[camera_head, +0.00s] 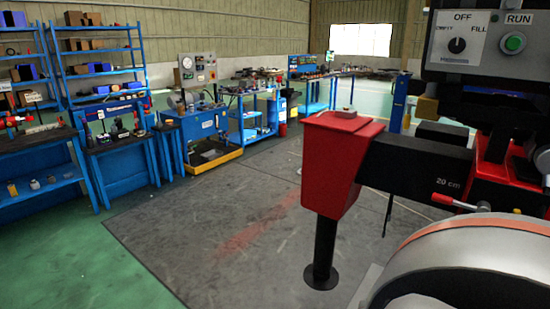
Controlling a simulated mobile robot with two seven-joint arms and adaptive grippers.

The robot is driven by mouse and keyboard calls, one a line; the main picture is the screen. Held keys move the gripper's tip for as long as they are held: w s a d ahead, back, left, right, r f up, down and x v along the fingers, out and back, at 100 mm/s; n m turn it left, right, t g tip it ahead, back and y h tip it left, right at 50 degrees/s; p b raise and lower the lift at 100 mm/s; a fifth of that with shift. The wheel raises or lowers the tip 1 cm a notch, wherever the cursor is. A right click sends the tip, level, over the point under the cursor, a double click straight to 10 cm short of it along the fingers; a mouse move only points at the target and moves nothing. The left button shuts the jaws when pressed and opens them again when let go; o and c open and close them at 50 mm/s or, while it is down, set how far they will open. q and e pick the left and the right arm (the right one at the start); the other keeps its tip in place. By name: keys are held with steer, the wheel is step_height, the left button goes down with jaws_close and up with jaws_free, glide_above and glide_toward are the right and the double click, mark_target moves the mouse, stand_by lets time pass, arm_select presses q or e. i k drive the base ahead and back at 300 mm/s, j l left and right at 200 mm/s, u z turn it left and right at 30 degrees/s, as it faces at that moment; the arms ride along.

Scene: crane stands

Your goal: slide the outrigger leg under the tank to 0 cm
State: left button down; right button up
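The outrigger leg stands at right of centre: a red tapered box (335,165) on a black post with a round black foot plate (320,277) on the floor. A black beam (415,165) runs right from the red box, with "20 cm" printed near its right end. The beam meets a red housing (500,185) at the right edge. Above the housing hangs a dark unit with a control panel (485,38), marked OFF, EMPTY, FILL and RUN, with a knob and a green button. I cannot tell which part is the tank. Neither of my grippers is in view.
A red-handled lever (455,203) sticks out below the beam. A large pale rounded body with an orange band (460,245) fills the lower right. Blue shelves (95,65) and workbenches (125,150) line the left and back. The grey floor mat (200,235) left of the leg is clear.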

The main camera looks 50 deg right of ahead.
mark_target(345, 152)
steer(key=i+z, duration=0.2)
steer(key=i, duration=0.2)
steer(key=i+j+z, duration=0.25)
steer(key=i, duration=0.15)
steer(key=i+j+z, duration=0.2)
steer(key=i, duration=0.2)
steer(key=i+j+z, duration=0.1)
steer(key=z, duration=0.3)
steer(key=i+j+z, duration=0.25)
steer(key=z, duration=0.2)
steer(key=i+j+z, duration=0.2)
steer(key=z, duration=0.2)
steer(key=i+j+z, duration=0.15)
steer(key=j+z, duration=0.55)
steer(key=z, duration=0.15)
steer(key=j+z, duration=0.25)
steer(key=j, duration=0.2)
steer(key=j+z, duration=0.3)
steer(key=i+j, duration=0.05)
steer(key=j, duration=0.1)
